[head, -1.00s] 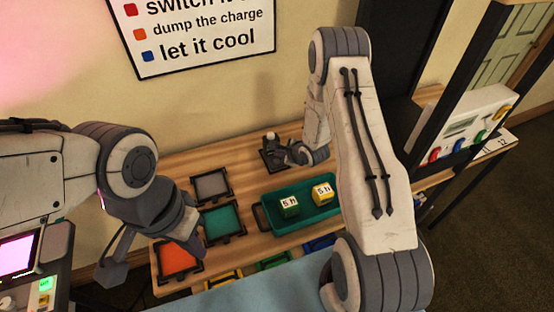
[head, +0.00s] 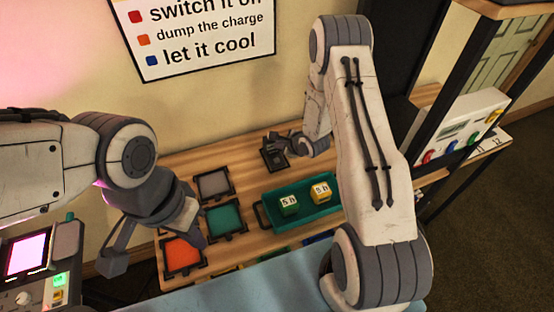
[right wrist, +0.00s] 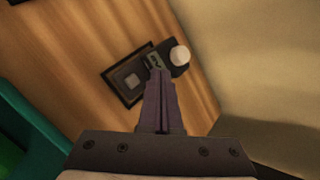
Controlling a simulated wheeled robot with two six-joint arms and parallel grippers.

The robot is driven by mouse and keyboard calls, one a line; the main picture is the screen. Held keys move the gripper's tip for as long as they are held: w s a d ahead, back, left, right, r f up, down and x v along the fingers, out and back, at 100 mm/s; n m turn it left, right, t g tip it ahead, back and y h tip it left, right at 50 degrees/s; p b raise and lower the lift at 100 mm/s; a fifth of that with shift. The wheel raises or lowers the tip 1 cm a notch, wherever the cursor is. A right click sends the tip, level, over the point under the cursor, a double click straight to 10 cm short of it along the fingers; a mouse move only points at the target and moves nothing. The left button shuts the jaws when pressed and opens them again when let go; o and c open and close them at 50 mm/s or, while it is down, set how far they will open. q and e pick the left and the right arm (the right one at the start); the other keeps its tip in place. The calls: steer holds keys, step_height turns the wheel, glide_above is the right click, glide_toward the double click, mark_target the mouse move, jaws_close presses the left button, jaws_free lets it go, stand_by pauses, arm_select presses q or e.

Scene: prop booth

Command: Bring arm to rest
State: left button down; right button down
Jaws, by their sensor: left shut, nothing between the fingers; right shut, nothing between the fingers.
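My left gripper (head: 200,240) hangs with its shut fingers over the edge of the orange pad (head: 183,254), partly hidden by its own wrist; I cannot tell whether it touches. My right gripper (head: 276,144) is at the back of the wooden bench, in front of or above a small black device (head: 273,160). In the right wrist view its shut, empty fingers (right wrist: 156,70) point at that device, which has a dark square base (right wrist: 124,80) and a white round knob (right wrist: 180,55). The fingertips overlap the device in view; contact cannot be told.
A screen console (head: 28,254) stands at left, a white panel with coloured parts (head: 462,125) at right.

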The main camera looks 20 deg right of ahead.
steer(key=s+a+r+n+g+h+b, duration=0.1)
steer(key=s+a+r+n+g+b, duration=0.1)
steer(key=s+a+r+n, duration=0.45)
steer(key=s+a+r+n+g+b, duration=0.2)
steer(key=s+a+r+n, duration=0.2)
steer(key=a+r+n, duration=0.35)
steer(key=s+a+r+n+g+b, duration=0.1)
steer(key=s+a+r+n+g, duration=0.1)
steer(key=s+n, duration=0.6)
steer(key=s+a+r+n+g+b, duration=0.2)
steer(key=s+n, duration=0.7)
steer(key=s, duration=0.8)
steer(key=shift+a+n+g, duration=0.15)
steer(key=shift+n+g, duration=0.15)
steer(key=shift+g, duration=0.2)
